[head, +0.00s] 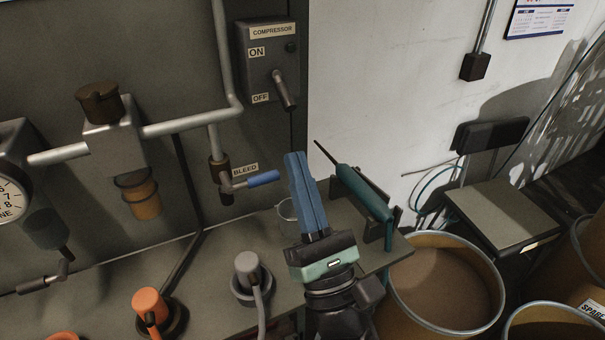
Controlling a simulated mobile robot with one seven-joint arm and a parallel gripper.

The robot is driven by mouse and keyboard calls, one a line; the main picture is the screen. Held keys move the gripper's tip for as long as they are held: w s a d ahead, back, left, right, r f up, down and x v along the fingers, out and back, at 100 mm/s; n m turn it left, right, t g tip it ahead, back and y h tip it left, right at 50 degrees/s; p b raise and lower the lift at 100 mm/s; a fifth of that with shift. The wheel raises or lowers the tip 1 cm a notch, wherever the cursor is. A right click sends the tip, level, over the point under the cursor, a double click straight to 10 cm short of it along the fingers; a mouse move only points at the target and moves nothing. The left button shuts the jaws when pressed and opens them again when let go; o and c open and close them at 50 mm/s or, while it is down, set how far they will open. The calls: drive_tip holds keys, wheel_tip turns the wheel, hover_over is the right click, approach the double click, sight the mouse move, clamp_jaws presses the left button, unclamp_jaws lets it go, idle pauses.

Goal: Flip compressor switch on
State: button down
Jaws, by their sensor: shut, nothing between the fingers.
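The compressor switch box (272,62) is a grey box on the dark panel at the upper middle, labelled COMPRESSOR, with ON above and OFF below. Its switch lever (285,92) is a grey metal handle pointing down and slightly right, beside the OFF label (261,97). The ON label (257,52) is above it. My gripper (296,155) has blue fingers pressed together, shut and empty. Its tips point up, below the lever and apart from it in the picture. How far they are from the panel is hard to tell.
A blue-handled bleed valve (262,179) is left of my fingers. A teal tool (362,193) in a holder stands close on the right. A clear cup (287,215) is partly hidden behind my gripper. Pipes cross the panel at left.

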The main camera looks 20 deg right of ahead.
sight(284, 93)
drive_tip(key=p+x, duration=0.1)
drive_tip(key=x, duration=0.5)
drive_tip(key=shift+w, duration=0.1)
drive_tip(key=shift+r+p, duration=0.2)
drive_tip(key=shift+p, duration=0.5)
drive_tip(key=shift+r+p, duration=0.1)
drive_tip(key=shift+p, duration=0.3)
drive_tip(key=shift+g+p, duration=0.3)
